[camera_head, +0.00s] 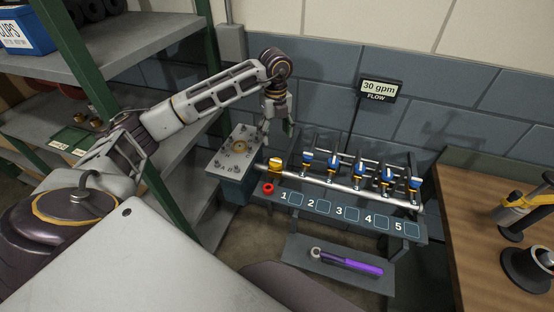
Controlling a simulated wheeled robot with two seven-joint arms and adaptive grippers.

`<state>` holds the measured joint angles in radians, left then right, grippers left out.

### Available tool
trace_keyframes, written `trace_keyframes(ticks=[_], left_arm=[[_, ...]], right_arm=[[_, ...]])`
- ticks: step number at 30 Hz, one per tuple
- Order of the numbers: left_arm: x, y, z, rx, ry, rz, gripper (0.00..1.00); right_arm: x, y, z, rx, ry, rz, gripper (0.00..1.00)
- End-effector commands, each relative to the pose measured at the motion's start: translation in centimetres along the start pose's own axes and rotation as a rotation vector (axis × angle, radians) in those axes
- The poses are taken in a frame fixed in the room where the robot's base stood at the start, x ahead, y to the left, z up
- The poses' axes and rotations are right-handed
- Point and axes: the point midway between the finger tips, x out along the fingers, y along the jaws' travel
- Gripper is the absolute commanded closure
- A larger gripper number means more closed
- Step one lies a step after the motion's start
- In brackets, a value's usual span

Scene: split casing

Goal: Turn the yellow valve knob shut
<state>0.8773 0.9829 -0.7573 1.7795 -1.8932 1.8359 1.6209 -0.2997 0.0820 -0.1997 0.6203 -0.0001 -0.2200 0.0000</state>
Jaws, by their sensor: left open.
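The yellow valve knob (275,165) sits at the left end of a silver pipe on the valve bench. My left gripper (278,128) is open and empty, pointing down above and behind the knob in the picture, apart from it. Several smaller valves with blue handles (333,162) stand along the pipe to the right. A flow display (379,88) on the wall reads 30 gpm. My right gripper is not in view.
A grey block with a bolted top plate (232,150) stands left of the knob. A red ring (268,187) lies before it. A purple-handled wrench (347,263) lies on a lower shelf. Green-posted shelving (150,160) stands left, a wooden table (480,240) right.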

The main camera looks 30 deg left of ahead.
Motion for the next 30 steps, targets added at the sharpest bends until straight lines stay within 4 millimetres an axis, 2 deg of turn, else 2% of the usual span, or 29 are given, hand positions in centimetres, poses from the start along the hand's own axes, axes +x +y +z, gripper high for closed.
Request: trace_keyframes(ticks=[11,17,30], left_arm=[[0.1,0.0,0.1,-0.002,-0.002,0.002,0.35],[0.8,0.0,0.0,-0.002,-0.001,0.002,0.35],[5.8,0.1,0.0,-0.001,0.001,0.003,0.35]], right_arm=[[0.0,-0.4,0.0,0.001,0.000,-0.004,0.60],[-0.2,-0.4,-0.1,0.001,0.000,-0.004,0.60],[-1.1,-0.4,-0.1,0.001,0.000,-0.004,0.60]])
